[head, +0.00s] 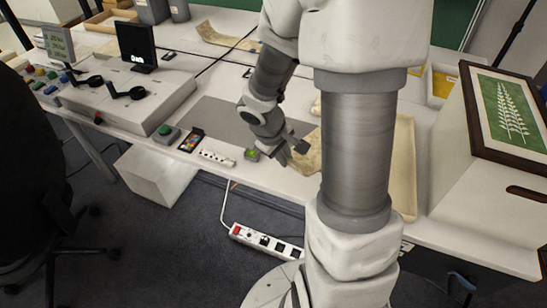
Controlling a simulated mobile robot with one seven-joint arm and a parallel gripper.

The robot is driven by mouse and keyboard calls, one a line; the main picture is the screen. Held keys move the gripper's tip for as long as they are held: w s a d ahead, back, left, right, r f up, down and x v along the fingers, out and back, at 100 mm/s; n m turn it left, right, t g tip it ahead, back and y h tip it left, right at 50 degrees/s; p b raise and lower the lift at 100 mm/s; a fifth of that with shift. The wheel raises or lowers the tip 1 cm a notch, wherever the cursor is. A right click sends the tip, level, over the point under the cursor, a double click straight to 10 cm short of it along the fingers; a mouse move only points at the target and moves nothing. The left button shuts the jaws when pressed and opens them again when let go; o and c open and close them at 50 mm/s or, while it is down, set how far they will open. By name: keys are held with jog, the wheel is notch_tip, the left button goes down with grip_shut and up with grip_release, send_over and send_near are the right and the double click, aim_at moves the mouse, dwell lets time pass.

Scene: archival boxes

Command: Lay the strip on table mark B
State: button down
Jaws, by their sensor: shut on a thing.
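My gripper (293,152) is over the front part of the white table (262,178), right of the middle of the grey mat (225,118). It is shut on a tan, parchment-like strip (309,153). The strip extends to the right from the jaws, and my arm hides its far part. Whether it touches the table is unclear. Another tan curled sheet (222,37) lies at the back of the table.
A shallow tray (404,165) and a white box (465,165) with a framed fern picture (507,112) stand right. The mat's left part is clear.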

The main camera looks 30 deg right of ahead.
jog(key=w+f, duration=0.1)
jog(key=w+a+f, duration=0.1)
jog(key=w, duration=0.1)
jog(key=shift+f+b, duration=0.95)
jog(key=shift+f, duration=1)
jog(key=shift+f+b, duration=0.2)
jog(key=shift+b, duration=0.1)
jog(key=c, duration=0.9)
grip_release()
jog(key=shift+r, duration=0.15)
